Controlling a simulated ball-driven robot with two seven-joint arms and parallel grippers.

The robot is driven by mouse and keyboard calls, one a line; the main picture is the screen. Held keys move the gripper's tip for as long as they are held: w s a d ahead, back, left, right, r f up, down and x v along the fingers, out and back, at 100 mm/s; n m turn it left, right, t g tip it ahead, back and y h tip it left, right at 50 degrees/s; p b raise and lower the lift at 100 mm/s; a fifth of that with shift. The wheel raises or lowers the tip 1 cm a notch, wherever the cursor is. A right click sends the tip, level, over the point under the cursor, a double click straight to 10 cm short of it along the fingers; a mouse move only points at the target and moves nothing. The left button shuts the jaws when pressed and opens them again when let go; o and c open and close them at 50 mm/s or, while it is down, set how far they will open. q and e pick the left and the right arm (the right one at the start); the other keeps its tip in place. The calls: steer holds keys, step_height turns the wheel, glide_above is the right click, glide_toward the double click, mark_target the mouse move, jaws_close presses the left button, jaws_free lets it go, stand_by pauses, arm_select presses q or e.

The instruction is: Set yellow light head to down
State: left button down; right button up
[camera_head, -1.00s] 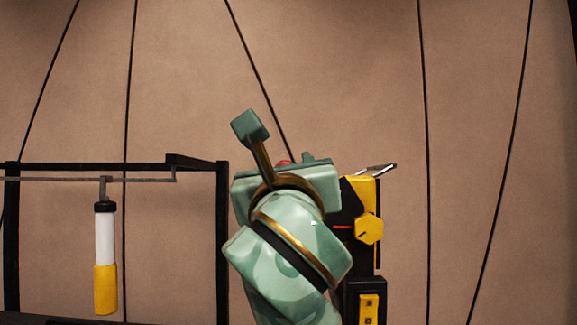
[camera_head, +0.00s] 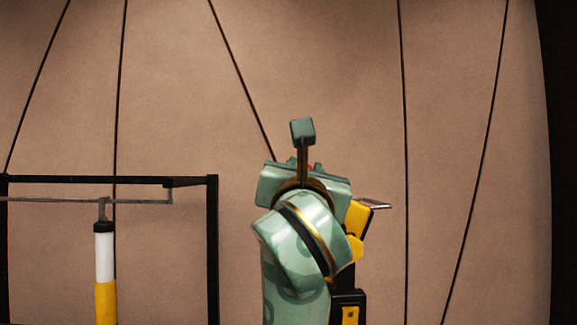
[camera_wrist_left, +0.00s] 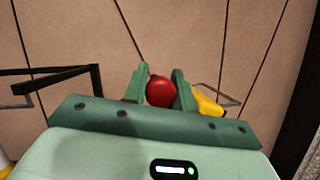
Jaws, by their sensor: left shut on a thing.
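The yellow light head (camera_head: 357,218) is beside my left gripper (camera_head: 306,182), on its right in the head view. It leans with its top to the right. A yellow knob (camera_head: 355,247) shows at its side, and a black and yellow lower body (camera_head: 348,306) stands below. My gripper and arm hide much of the light. In the left wrist view, my left gripper is shut on a red ball-shaped knob (camera_wrist_left: 160,92). Part of the yellow head (camera_wrist_left: 206,102) shows right of the fingers. How the knob joins the head is hidden. My right gripper is in neither view.
A black frame (camera_head: 212,250) stands to the left, with a thin grey bar. A white and yellow cylinder (camera_head: 105,265) hangs from it. A tan wall with dark seams is behind. Space right of the light is free.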

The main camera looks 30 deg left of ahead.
arm_select(q)
steer(key=shift+w+d+r+m, duration=0.15)
steer(key=shift+d+m, duration=0.15)
steer(key=shift+m, duration=0.2)
steer(key=c, duration=1.1)
jaws_free()
steer(key=shift+a, duration=0.1)
steer(key=shift+c, duration=0.2)
steer(key=b+v, duration=0.3)
steer(key=v, duration=1.3)
steer(key=shift+s+b, duration=0.2)
steer(key=shift+b, duration=0.15)
steer(key=shift+a, duration=0.1)
